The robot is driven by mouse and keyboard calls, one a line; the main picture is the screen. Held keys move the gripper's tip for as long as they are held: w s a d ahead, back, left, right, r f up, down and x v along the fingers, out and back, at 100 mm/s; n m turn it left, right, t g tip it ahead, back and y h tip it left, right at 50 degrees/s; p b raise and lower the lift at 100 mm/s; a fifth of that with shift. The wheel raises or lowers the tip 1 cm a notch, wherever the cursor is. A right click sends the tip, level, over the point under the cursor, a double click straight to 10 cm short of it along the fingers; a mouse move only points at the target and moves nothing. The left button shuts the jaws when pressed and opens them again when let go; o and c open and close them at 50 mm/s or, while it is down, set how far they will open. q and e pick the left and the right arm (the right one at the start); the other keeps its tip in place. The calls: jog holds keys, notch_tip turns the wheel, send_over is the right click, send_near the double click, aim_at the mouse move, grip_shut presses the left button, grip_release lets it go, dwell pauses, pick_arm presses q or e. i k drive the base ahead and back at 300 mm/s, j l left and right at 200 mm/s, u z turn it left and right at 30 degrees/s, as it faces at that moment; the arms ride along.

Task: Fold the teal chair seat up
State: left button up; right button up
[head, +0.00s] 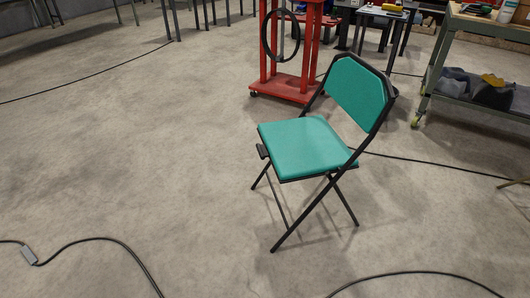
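A teal folding chair (356,93) with a black frame stands upright on the concrete floor, right of the picture's middle. Its teal seat (302,147) is down and roughly level, with its front edge toward the lower left. The backrest is at the upper right of the seat. The black legs are spread in a crossed stance. Neither of my grippers shows in the head view.
A red wheeled stand (293,88) with a black ring is behind the chair. A green-grey cart (470,85) stands at the upper right. Black cables (100,239) cross the floor at the left, right and front. Open floor lies left of the chair.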

aim_at(297, 149)
jog(key=i+j+z, duration=0.15)
jog(key=z, duration=1.05)
jog(key=i+j+z, duration=0.15)
jog(key=j+z, duration=0.25)
jog(key=j, duration=0.5)
jog(key=j+z, duration=0.45)
jog(key=j, duration=0.4)
jog(key=k+j+z, duration=0.1)
jog(key=j+z, duration=0.3)
jog(key=j, duration=0.55)
